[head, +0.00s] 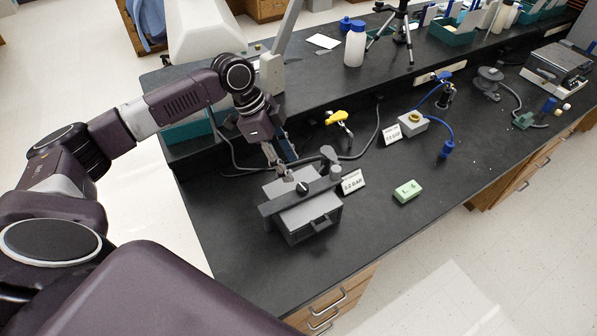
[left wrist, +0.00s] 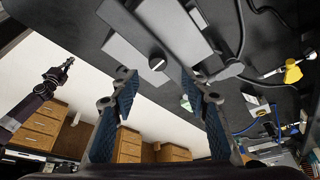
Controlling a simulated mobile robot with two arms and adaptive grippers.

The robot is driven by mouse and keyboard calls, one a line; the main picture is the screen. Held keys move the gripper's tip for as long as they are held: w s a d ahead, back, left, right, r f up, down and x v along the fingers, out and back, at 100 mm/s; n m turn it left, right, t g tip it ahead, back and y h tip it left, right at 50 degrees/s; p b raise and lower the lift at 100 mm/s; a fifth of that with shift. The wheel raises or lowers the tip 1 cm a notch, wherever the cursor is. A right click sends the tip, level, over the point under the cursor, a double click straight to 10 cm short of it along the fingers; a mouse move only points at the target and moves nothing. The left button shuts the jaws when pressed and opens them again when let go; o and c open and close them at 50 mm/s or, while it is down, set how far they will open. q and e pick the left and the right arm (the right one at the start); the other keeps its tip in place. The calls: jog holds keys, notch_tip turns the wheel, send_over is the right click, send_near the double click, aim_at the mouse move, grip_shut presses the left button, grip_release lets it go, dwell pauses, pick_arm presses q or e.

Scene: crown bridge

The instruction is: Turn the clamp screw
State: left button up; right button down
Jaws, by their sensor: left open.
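The clamp screw (head: 302,187) is a small dark knob on the grey crossbar (head: 327,187) of a grey box-shaped fixture (head: 309,220) on the black bench. In the left wrist view, the screw (left wrist: 157,62) is a round knob with a pale slot or mark across its face. My left gripper (head: 277,163) is open and empty, just behind and above the fixture, pointing down. In the left wrist view, its blue-padded fingers (left wrist: 160,98) are spread, with the knob beyond them and between them. My right gripper (left wrist: 66,65) is small at the left there, its jaws unclear.
A white label card (head: 353,182) and a green block (head: 407,191) are right of the fixture. A yellow-handled valve (head: 338,118) and cables lie behind. A raised shelf with a white bottle (head: 355,45) runs along the back. The bench front right of the fixture is clear.

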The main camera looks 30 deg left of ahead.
aim_at(302, 186)
pick_arm(q)
jog(key=x, duration=0.2)
jog(key=p+x, duration=0.1)
jog(key=x, duration=0.1)
jog(key=shift+s+d, duration=0.2)
jog(key=shift+s, duration=0.15)
jog(key=shift+x, duration=1.15)
jog(key=shift+w+f, duration=0.2)
jog(key=shift+f, duration=0.3)
jog(key=shift+c, duration=1.4)
jog(key=c, duration=0.5)
grip_shut()
pick_arm(e)
jog(key=s, duration=0.1)
jog(key=s+d+r, duration=0.1)
jog(key=s, duration=0.1)
jog(key=shift+s+d+r, duration=0.2)
jog(key=shift+d, duration=0.15)
